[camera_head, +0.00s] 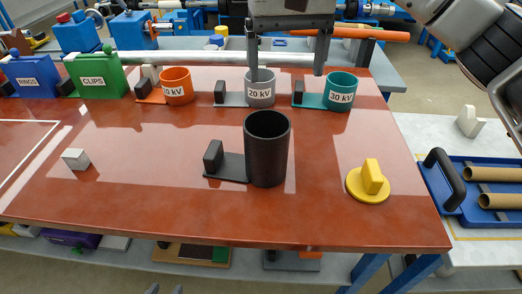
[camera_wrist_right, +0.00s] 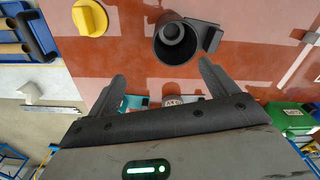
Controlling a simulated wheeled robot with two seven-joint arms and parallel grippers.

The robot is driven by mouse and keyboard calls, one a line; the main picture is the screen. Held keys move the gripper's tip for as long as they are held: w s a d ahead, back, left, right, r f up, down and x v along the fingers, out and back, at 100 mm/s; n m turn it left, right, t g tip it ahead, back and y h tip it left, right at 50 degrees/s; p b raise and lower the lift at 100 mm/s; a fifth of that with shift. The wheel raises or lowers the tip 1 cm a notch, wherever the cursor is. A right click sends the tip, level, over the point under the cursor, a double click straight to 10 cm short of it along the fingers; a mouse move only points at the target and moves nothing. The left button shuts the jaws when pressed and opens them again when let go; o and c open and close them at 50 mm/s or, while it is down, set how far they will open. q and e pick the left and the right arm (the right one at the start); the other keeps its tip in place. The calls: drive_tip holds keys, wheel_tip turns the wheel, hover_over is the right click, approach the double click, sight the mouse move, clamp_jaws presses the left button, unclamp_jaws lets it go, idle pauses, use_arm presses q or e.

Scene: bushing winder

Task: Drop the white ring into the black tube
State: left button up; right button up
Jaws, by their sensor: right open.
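The black tube (camera_head: 267,155) stands upright on the red table, with a flat base and an upright grip at its left. The right wrist view looks down into the tube (camera_wrist_right: 160,50); a dark grey round shape (camera_wrist_right: 171,32) shows inside, too shaded to identify. I cannot make out a white ring in either view. My right gripper (camera_head: 288,72) is open and empty, high in the head view and beyond the tube; its spread fingers (camera_wrist_right: 162,88) show in the right wrist view. Two small grey tips at the bottom edge may be my left gripper (camera_head: 165,289), mostly cut off.
Orange (camera_head: 177,86), grey (camera_head: 261,98) and teal (camera_head: 341,92) kV cups stand along the back. A yellow disc with a grip (camera_head: 368,186) lies right, a white block (camera_head: 76,158) left. Blue (camera_head: 30,82) and green (camera_head: 98,78) bins stand back left. The table's front middle is clear.

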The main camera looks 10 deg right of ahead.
use_arm(q)
drive_tip(key=shift+w+a+r+p, duration=0.15)
drive_tip(key=shift+r+p, duration=0.5)
drive_tip(key=shift+p, duration=0.6)
use_arm(e)
wheel_tip(320, 180, up, 13)
drive_tip(key=shift+f, duration=0.15)
